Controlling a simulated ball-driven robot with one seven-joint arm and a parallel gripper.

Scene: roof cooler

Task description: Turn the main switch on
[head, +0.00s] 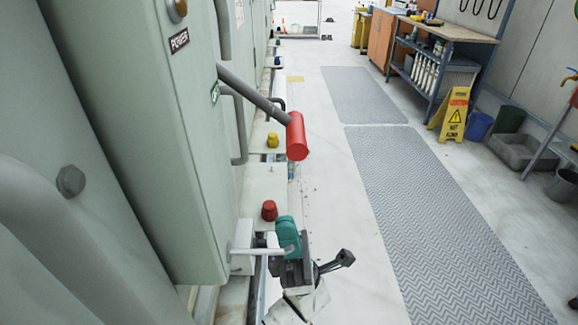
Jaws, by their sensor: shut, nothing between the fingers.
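The main switch looks to be the lever with a dark grey shaft and a red cylindrical grip (297,136). It sticks out to the right from the side of the pale green cabinet (135,130), with the grip slanting slightly down. A dark label reading roughly "POWER" (179,40) and a small green label (215,92) are on the cabinet above and beside the shaft. My gripper (296,243) is at the bottom centre, below the red grip and apart from it. It is shut and empty; its fingertips are partly hard to make out.
A light grey rod (258,251) juts from the cabinet's lower edge close to my gripper. Red (269,210) and yellow (272,140) knobs stand along the ledge. Grey mats (430,200) cover open floor to the right. A yellow sign (452,112) stands by the workbench (450,33).

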